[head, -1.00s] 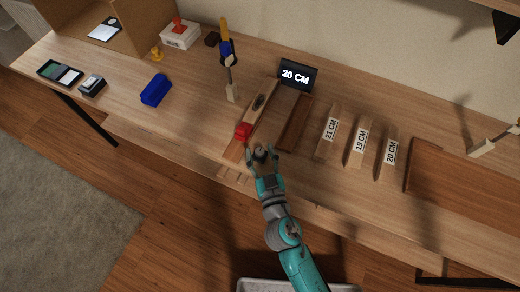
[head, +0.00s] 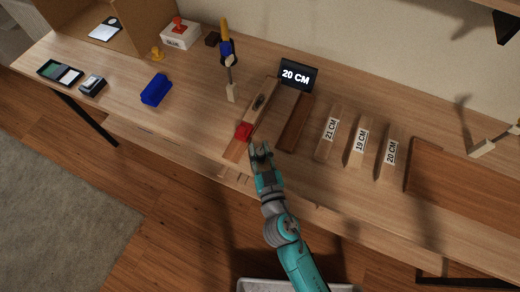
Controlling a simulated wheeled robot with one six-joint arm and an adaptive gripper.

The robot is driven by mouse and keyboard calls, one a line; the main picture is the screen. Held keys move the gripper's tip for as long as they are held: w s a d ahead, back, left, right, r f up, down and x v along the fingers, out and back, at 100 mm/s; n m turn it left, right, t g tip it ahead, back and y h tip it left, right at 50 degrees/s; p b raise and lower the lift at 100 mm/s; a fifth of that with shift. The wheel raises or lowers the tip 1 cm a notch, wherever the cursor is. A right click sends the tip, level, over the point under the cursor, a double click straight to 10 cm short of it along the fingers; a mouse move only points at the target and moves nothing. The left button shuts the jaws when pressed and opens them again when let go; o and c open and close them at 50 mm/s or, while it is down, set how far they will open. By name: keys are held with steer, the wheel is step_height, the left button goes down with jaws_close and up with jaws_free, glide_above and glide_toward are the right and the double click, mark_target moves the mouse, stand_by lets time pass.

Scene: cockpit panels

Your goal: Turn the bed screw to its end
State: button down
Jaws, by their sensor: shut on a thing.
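My gripper (head: 260,149) is at the front edge of the workbench, closed in on the small grey knob of the bed screw. The fingers now cover the knob, so its turn angle cannot be seen. Just beyond the fingertips, up and left, a red block (head: 243,131) sits at the near end of a long wooden bed (head: 235,150). A wooden hand plane (head: 262,98) lies along the bed beyond the red block. A dark display (head: 298,75) reading "20 CM" stands at the bed's far end.
A dark brown board (head: 295,123) lies right of the bed. Wooden pieces labelled 21 CM (head: 329,131), 19 CM (head: 358,141) and 20 CM (head: 389,153) lie further right.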

steer(key=shift+a+m+h, duration=0.1)
steer(key=shift+m+h, duration=0.5)
steer(key=shift+h, duration=0.3)
steer(key=shift+m+t+h, duration=0.4)
steer(key=shift+m+h, duration=0.9)
steer(key=shift+h, duration=0.8)
steer(key=m+h, duration=0.3)
steer(key=h, duration=0.1)
steer(key=shift+a+g+h, duration=0.1)
steer(key=shift+g+h, duration=0.3)
steer(key=m+g+h, duration=0.1)
steer(key=m+h, duration=0.1)
steer(key=h, duration=0.1)
steer(key=m+g+h, duration=0.2)
steer(key=h, duration=0.1)
steer(key=shift+m, duration=0.4)
steer(key=shift+m+g+h, duration=1.9)
steer(key=shift+g+h, duration=0.2)
steer(key=shift+g, duration=0.4)
steer(key=c, duration=0.9)
jaws_free()
